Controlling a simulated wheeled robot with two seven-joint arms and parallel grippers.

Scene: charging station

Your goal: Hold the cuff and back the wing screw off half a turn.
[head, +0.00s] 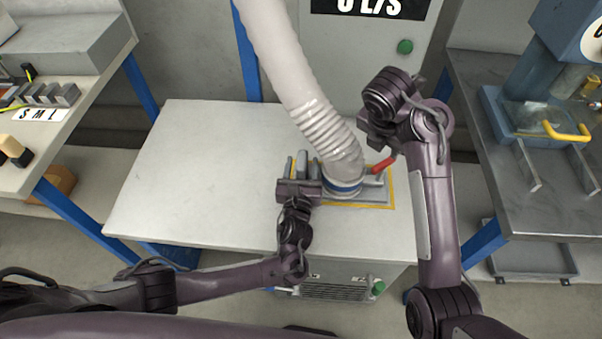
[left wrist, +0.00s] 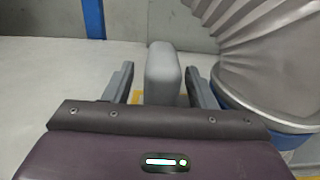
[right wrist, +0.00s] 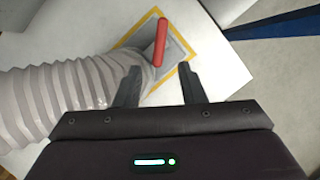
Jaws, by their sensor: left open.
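A white ribbed hose (head: 318,120) ends in a cuff with a blue band (head: 342,188) on a grey plate on the bench. The blue band also shows in the left wrist view (left wrist: 265,120). A red handle (head: 384,164) sticks out to the cuff's right; it shows in the right wrist view (right wrist: 160,42). I cannot tell whether it is the wing screw. My left gripper (head: 302,166) is open at the cuff's left, fingers either side of a grey upright block (left wrist: 163,75), gaps showing. My right gripper (head: 375,134) is open and empty, above and short of the red handle.
The plate lies inside a yellow outline (head: 392,190) on the white bench (head: 190,180), whose left part is clear. The hose rises between my arms. A side table (head: 60,130) stands left, a grey bench with a blue machine (head: 545,110) right. A cabinet with a green button (head: 405,46) stands behind.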

